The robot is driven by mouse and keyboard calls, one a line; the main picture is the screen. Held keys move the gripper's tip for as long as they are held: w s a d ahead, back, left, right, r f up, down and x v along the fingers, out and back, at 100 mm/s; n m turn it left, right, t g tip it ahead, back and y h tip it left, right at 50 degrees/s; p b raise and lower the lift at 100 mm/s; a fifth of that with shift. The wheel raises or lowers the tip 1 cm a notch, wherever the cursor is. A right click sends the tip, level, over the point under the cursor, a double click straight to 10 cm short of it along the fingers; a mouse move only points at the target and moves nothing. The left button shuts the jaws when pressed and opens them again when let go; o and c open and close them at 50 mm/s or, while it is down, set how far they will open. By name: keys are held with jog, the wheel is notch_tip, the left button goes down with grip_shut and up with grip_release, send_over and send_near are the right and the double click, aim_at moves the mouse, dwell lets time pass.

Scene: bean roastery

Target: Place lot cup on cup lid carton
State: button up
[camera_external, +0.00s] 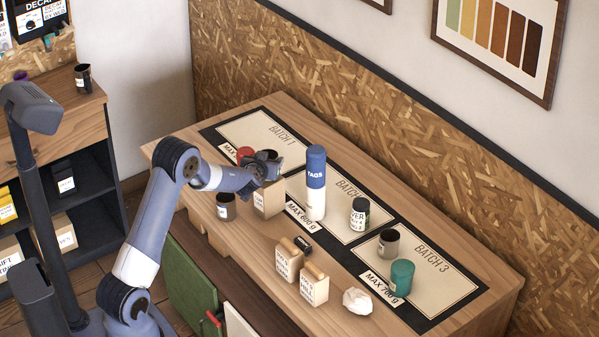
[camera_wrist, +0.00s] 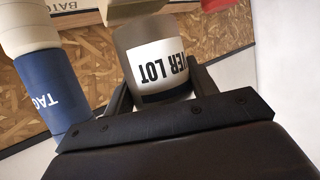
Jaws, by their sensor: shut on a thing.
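My gripper (camera_external: 266,168) is shut on the lot cup, a grey-brown cup with a white label ending in "ER LOT" (camera_wrist: 155,60), seen upside down in the wrist view. In the external view the cup is mostly hidden by my gripper. The cup lid carton, a small tan box with a white label (camera_external: 268,200), stands on the table directly below my gripper. A beige surface, likely the carton's top (camera_wrist: 135,10), shows at the cup's base in the wrist view. I cannot tell whether cup and carton touch.
A tall blue and white TAGS canister (camera_external: 315,185) stands close right of the carton. A dark cup (camera_external: 226,207) is close left, a red item (camera_external: 245,152) behind.

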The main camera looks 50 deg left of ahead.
jog(key=shift+f, duration=0.65)
jog(key=shift+f, duration=0.25)
jog(key=o, duration=1)
jog(key=shift+o, duration=0.2)
jog(key=shift+r, duration=0.1)
jog(key=shift+r, duration=0.15)
jog(key=b+v, duration=0.1)
jog(key=v, duration=1.1)
jog(key=shift+b, duration=0.3)
